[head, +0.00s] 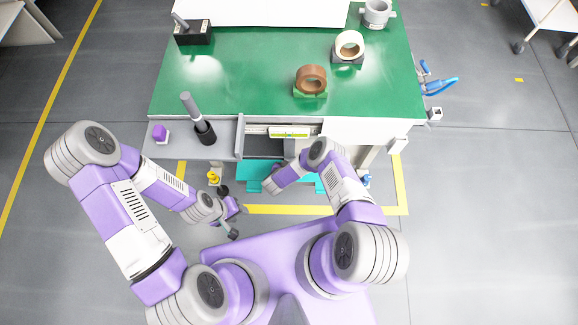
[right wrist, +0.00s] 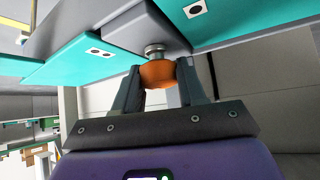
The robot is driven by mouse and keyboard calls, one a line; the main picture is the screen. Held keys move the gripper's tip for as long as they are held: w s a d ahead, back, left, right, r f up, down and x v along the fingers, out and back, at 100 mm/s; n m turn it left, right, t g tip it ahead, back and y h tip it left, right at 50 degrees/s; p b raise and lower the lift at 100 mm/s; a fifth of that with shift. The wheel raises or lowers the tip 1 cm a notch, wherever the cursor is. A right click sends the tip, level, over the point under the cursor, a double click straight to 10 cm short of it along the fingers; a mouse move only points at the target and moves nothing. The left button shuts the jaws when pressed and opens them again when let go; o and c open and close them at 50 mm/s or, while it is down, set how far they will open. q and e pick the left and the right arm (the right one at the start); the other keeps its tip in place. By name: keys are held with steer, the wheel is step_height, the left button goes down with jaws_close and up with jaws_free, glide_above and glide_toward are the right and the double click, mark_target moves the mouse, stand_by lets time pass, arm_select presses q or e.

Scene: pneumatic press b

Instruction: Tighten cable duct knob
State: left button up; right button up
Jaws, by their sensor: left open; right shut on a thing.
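An orange knob (right wrist: 158,75) with a metal collar shows in the right wrist view, on a short stem under a dark grey block (right wrist: 150,32). My right gripper (right wrist: 159,82) is shut on it, one finger on each side. In the head view the knob is hidden beneath my right arm and the bench front. Teal panels (right wrist: 85,60) flank the grey block, and teal parts (head: 255,171) also show below the bench in the head view. My left gripper (head: 230,212) is open and empty, over the floor at the bench's front left.
The green-topped bench (head: 240,75) carries a brown roll (head: 311,78), a pale roll (head: 349,45) and a black holder (head: 194,36). Open floor lies left.

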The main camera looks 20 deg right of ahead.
steer(key=shift+w+d+r+m+h, duration=0.2)
steer(key=shift+w+m+h, duration=0.1)
steer(key=shift+m, duration=0.2)
steer(key=o, duration=1)
steer(key=shift+o, duration=0.2)
steer(key=shift+s+a+f, duration=0.1)
steer(key=shift+s, duration=0.05)
steer(key=p+v, duration=0.3)
steer(key=v, duration=0.4)
steer(key=shift+a+r, duration=0.1)
steer(key=shift+r, duration=0.2)
